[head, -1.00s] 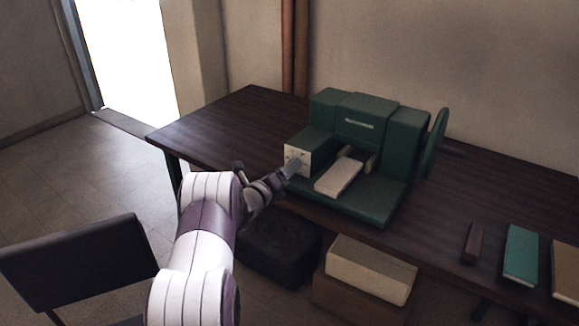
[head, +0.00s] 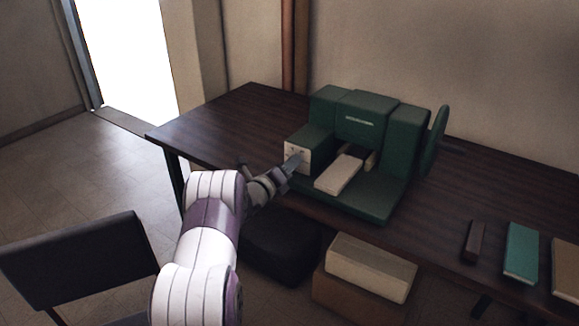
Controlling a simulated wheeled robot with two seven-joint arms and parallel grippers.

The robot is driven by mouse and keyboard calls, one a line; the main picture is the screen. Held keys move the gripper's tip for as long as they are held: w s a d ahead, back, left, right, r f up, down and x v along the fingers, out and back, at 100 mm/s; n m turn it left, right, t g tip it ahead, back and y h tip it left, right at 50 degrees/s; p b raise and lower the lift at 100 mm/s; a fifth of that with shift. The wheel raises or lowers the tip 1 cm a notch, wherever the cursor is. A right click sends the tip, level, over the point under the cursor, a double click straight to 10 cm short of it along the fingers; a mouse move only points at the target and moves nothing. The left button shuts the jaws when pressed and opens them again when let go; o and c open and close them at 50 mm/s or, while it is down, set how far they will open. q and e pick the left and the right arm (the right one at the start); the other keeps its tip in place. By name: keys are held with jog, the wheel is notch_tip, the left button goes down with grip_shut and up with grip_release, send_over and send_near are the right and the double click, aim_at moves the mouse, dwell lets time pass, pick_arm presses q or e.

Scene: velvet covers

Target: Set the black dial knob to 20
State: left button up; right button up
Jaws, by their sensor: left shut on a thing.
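A green machine (head: 357,114) stands on the dark wooden table. A pale dial face (head: 291,148) with small dark marks is on the front of its left block. My left gripper (head: 293,163) reaches in from the lower left and its fingertips are at this dial face. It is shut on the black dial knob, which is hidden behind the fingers. The knob's pointer and the number it stands at are too small to read. My right gripper is not in view.
A cream block (head: 338,174) lies on the machine's base. A green wheel (head: 434,141) is on its right side. A dark bar (head: 474,241) and a teal book (head: 521,253) lie at the table's right. Boxes (head: 370,268) and a black chair (head: 78,259) stand in front.

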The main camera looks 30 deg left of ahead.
pick_arm(q)
jog(key=n+b, duration=0.2)
jog(key=n, duration=0.1)
jog(key=shift+f+n, duration=0.15)
jog(key=shift+n, duration=0.25)
jog(key=n, duration=0.3)
jog(key=shift+n+b, duration=0.35)
jog(key=shift+n, duration=0.05)
jog(key=n, duration=0.3)
jog(key=shift+n, duration=0.3)
jog(key=n+p, duration=0.1)
jog(key=n, duration=0.3)
jog(key=shift+r, duration=0.2)
jog(key=n+p, duration=0.1)
jog(key=n, duration=0.4)
jog(key=n+p, duration=0.2)
jog(key=n, duration=0.3)
jog(key=n+p, duration=0.2)
jog(key=n, duration=0.3)
jog(key=shift+n, duration=0.4)
jog(key=n+p, duration=0.2)
jog(key=n, duration=0.2)
jog(key=shift+f, duration=0.1)
jog(key=shift+n, duration=0.3)
